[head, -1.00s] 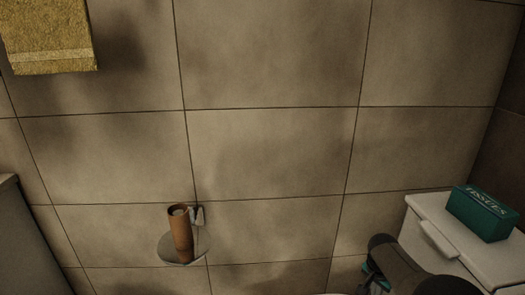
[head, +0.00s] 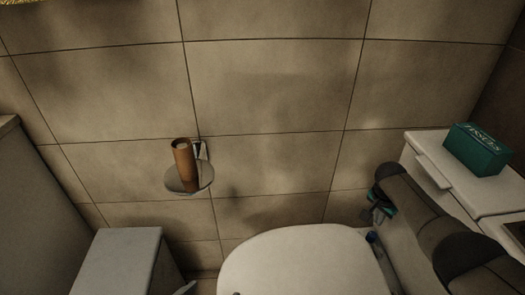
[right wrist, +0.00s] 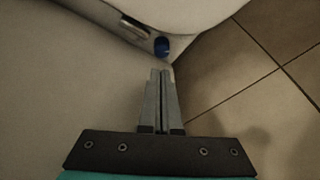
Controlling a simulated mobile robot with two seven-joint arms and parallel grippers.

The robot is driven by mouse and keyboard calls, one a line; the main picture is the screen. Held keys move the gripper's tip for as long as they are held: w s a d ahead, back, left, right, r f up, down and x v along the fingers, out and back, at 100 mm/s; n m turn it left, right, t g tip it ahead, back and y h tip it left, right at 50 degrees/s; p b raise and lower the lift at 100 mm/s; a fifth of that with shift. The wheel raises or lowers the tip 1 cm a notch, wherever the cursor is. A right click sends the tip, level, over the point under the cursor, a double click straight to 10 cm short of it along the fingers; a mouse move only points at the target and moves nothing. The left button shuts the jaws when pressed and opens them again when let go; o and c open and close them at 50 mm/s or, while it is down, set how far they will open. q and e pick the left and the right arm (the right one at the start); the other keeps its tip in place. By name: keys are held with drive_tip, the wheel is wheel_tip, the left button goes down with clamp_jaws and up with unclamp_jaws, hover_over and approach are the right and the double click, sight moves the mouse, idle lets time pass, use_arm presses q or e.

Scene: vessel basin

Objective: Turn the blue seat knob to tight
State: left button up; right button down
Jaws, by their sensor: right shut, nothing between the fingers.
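The blue seat knob (right wrist: 162,47) sits under the rim of the white toilet seat in the right wrist view, beside a metal piece. In the head view the knob (head: 371,238) is a small dark blue spot at the seat's back right edge. My right gripper (right wrist: 163,72) is shut and empty, its fingertips just short of the knob in the wrist picture. It also shows in the head view (head: 372,218), pointing down just above the knob; contact cannot be made out. The white toilet lid (head: 300,258) is down. My left gripper is not in view.
A wall holder (head: 188,183) carries a brown roll (head: 182,158). A pale box-shaped unit (head: 122,255) stands at lower left. Tiled floor shows beside the toilet in the wrist view.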

drive_tip(key=f, duration=0.1)
drive_tip(key=b, duration=0.6)
hover_over(368, 242)
drive_tip(key=s+a, duration=0.1)
drive_tip(key=a, duration=0.1)
wheel_tip(368, 242, down, 5)
drive_tip(key=shift+s+d+f, duration=0.1)
drive_tip(key=shift+d+f, duration=0.05)
drive_tip(key=shift+f, duration=0.8)
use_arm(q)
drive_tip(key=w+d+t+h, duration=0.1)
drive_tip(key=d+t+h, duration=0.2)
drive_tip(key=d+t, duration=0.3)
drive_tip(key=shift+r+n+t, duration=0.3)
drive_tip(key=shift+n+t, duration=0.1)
use_arm(e)
drive_tip(key=shift+f, duration=0.55)
drive_tip(key=shift+w+d, duration=0.3)
